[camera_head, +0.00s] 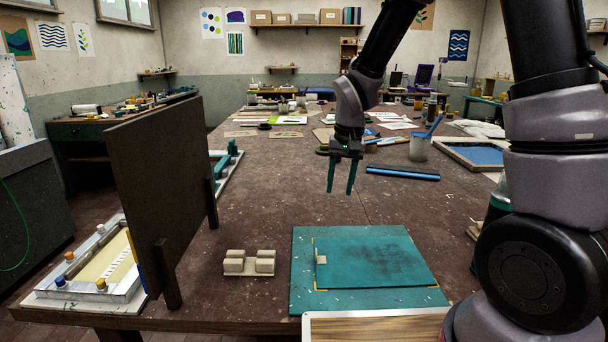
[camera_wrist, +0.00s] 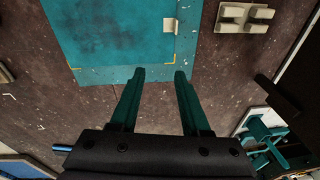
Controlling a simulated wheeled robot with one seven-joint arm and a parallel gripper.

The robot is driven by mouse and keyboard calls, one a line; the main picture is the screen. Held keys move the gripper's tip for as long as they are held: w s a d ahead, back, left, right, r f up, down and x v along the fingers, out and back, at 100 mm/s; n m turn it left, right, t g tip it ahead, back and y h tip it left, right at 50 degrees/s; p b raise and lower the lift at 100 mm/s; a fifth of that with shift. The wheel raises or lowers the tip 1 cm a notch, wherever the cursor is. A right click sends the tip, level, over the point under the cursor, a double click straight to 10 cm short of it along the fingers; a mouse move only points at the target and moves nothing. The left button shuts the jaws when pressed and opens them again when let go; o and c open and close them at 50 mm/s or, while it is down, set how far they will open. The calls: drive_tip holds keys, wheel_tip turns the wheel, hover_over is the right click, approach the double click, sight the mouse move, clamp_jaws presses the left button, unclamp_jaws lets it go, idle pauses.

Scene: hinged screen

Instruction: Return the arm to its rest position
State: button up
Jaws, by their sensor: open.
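My gripper (camera_head: 341,190) hangs above the table in the head view, fingers pointing down, with its two teal fingers apart and nothing between them. My arm comes in from the right of the head view and bends down to the gripper. The hinged screen, a dark upright panel (camera_head: 158,185), stands at the left on the table, apart from the gripper.
A teal board (camera_head: 375,262) lies on the mat at front right. A beige block holder (camera_head: 250,263) sits left of it. A framed tray (camera_head: 100,270) lies behind the panel. A blue-black bar (camera_head: 402,173) and a cup (camera_head: 419,149) are right of the gripper.

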drive_tip(key=s+d+r+m+t, duration=0.1)
drive_tip(key=s+d+r, duration=0.1)
drive_tip(key=d+r, duration=0.35)
drive_tip(key=s+d+r+m+t, duration=0.1)
drive_tip(key=s+d+r+t, duration=0.15)
drive_tip(key=r, duration=0.65)
drive_tip(key=s+d+r+t, duration=0.1)
drive_tip(key=s+d+r, duration=0.2)
drive_tip(key=s+r, duration=0.1)
drive_tip(key=s+d+r+m+t+y, duration=0.1)
drive_tip(key=s+d+r, duration=0.3)
drive_tip(key=s, duration=0.3)
drive_tip(key=shift+s, duration=0.15)
